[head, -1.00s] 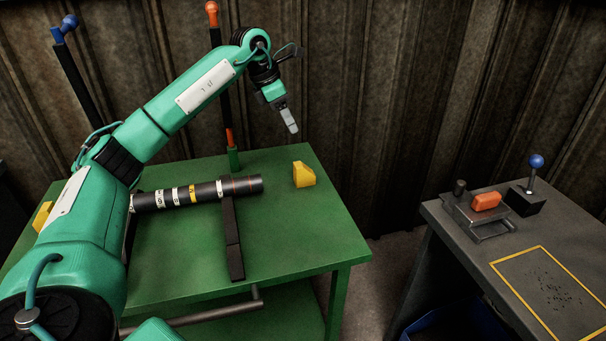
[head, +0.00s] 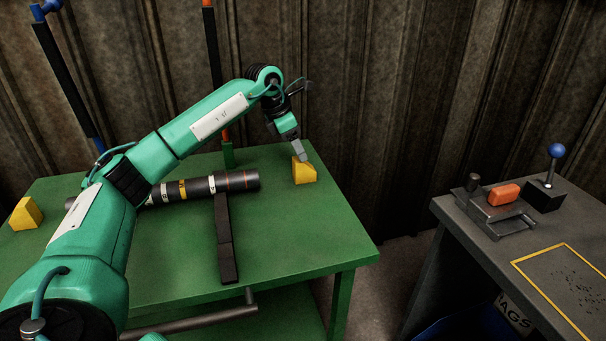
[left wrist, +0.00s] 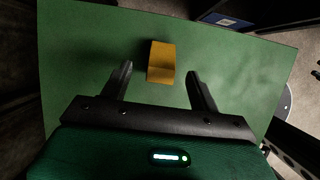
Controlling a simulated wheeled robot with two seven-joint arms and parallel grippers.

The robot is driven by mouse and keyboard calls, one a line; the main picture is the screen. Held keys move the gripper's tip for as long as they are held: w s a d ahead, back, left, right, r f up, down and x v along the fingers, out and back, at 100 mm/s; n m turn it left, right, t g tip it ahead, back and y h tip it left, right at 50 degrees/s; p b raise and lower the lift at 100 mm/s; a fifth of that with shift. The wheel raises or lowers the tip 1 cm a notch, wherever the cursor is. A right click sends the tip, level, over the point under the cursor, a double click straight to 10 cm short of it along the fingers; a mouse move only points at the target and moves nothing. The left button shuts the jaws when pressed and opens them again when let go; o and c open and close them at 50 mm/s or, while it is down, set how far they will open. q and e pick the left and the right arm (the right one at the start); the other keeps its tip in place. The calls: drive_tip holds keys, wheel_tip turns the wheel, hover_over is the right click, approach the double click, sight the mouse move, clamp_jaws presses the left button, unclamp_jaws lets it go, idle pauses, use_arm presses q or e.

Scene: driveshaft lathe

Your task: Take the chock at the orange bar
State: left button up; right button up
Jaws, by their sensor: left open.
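The yellow chock (head: 304,172) near the orange-marked bar (head: 212,50) stands on the green table, at the right end of the dark shaft (head: 190,188). My left gripper (head: 302,156) is directly above this chock, pointing down. In the left wrist view the chock (left wrist: 161,62) lies between the lines of the two open fingers (left wrist: 160,80), slightly beyond their tips. The gripper is open and empty; I cannot tell whether a fingertip touches the chock. A second yellow chock (head: 26,213) is at the table's left, near the blue-topped bar (head: 66,75). My right gripper is not in view.
The shaft rests across a dark support (head: 225,240) on the green table (head: 300,240). A grey bench (head: 480,255) at right holds a clamp with an orange block (head: 503,195) and a blue-knobbed lever (head: 555,165). The table's front right is clear.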

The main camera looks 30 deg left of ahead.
sight(303, 164)
use_arm(q)
drive_tip(key=shift+x, duration=1.05)
drive_tip(key=f, duration=0.2)
drive_tip(key=f+b, duration=0.1)
drive_tip(key=shift+d+f, duration=0.3)
drive_tip(key=shift+w+d+f, duration=0.15)
drive_tip(key=shift+w+f, duration=0.1)
drive_tip(key=shift+f, duration=0.2)
drive_tip(key=c, duration=1.2)
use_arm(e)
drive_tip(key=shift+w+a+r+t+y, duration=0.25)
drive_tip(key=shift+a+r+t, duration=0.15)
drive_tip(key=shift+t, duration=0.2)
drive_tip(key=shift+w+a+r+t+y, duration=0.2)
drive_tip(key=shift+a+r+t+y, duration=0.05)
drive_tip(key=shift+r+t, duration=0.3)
use_arm(q)
drive_tip(key=shift+o, duration=0.2)
drive_tip(key=shift+r, duration=0.15)
